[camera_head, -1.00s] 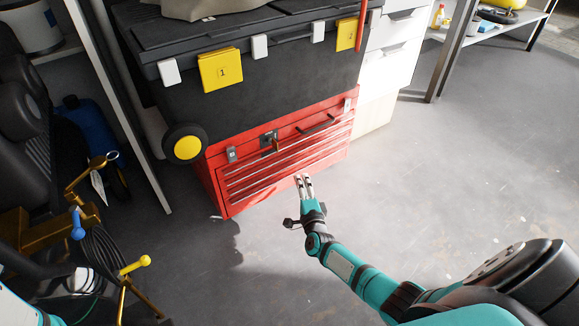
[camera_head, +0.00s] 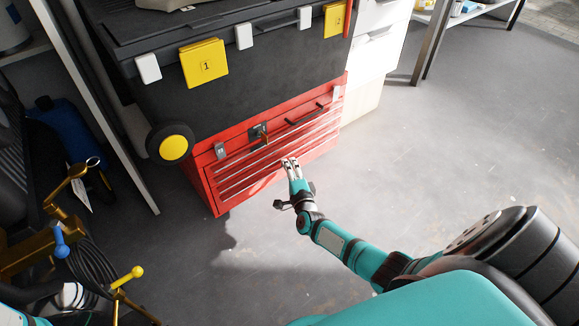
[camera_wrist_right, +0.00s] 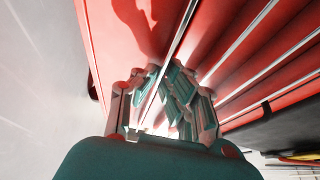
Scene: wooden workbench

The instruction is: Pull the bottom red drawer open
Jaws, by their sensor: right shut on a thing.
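The red tool chest (camera_head: 207,158) stands on the floor under a dark toolbox. Its front has several drawers with thin silver pull strips. The bottom red drawer (camera_head: 243,192) is the lowest, and it looks flush with the front. My right gripper (camera_head: 291,164) is at the lower front of the chest. In the right wrist view, my right gripper (camera_wrist_right: 166,100) is closed around the lowest silver strip (camera_wrist_right: 180,37), next to the bottom drawer's red face (camera_wrist_right: 115,45). The fingers hide part of the strip. My left gripper is out of the picture.
The dark toolbox (camera_head: 265,84) with a yellow box (camera_head: 204,63) and a yellow-hubbed wheel (camera_head: 174,147) is above. White drawers (camera_head: 376,50) stand to the right. A brass-coloured stand (camera_head: 50,240) and a blue container (camera_head: 62,130) are at left. The floor (camera_head: 430,150) in front is clear.

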